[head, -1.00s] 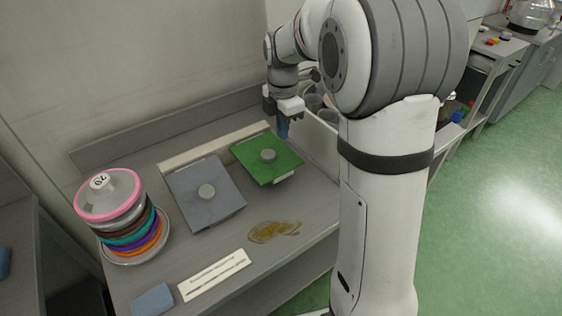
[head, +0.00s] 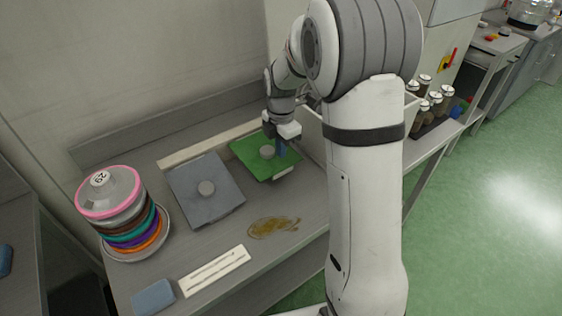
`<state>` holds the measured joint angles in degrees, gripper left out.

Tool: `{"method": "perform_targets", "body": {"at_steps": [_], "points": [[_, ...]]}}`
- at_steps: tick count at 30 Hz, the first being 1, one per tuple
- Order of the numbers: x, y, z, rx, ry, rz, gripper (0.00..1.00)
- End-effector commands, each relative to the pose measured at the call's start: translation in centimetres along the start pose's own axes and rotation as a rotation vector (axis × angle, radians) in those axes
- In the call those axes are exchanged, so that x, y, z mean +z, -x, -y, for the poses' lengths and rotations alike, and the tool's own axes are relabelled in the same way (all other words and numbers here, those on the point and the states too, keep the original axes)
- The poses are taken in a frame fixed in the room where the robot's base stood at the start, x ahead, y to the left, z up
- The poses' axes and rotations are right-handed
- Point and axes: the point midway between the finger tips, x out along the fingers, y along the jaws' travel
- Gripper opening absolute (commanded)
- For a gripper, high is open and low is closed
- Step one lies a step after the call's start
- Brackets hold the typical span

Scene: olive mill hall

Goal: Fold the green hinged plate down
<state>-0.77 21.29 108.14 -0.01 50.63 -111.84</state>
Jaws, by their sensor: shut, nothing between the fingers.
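The green hinged plate (head: 248,154), with a round grey knob (head: 267,152) on top, lies low over the back right of the grey worktop. It looks close to flat, but I cannot tell whether it rests fully down. A pale piece (head: 284,172) shows at its front right edge. My gripper (head: 282,151) points down at the right part of the green plate, just right of the knob.
A grey plate with a knob (head: 190,178) lies left of the green one. A stack of coloured rings (head: 128,222) stands at the left. A brown stain (head: 272,228), a white label strip (head: 214,270) and a blue block (head: 153,297) lie in front. Jars (head: 437,105) stand at right.

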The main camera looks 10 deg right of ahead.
Motion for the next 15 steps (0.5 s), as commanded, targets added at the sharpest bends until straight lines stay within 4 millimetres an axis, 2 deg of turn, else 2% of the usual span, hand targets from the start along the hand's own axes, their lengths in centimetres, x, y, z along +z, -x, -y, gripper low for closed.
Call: {"method": "perform_targets", "body": {"at_steps": [1,6,10,15], "points": [[0.0,-1.1,0.1,-0.004,0.000,-0.002,0.00],[0.0,-3.9,0.0,-0.003,0.000,-0.001,0.00],[0.0,-5.2,0.0,-0.001,0.000,0.000,0.00],[0.0,-5.9,0.0,0.000,0.000,0.000,0.00]]}}
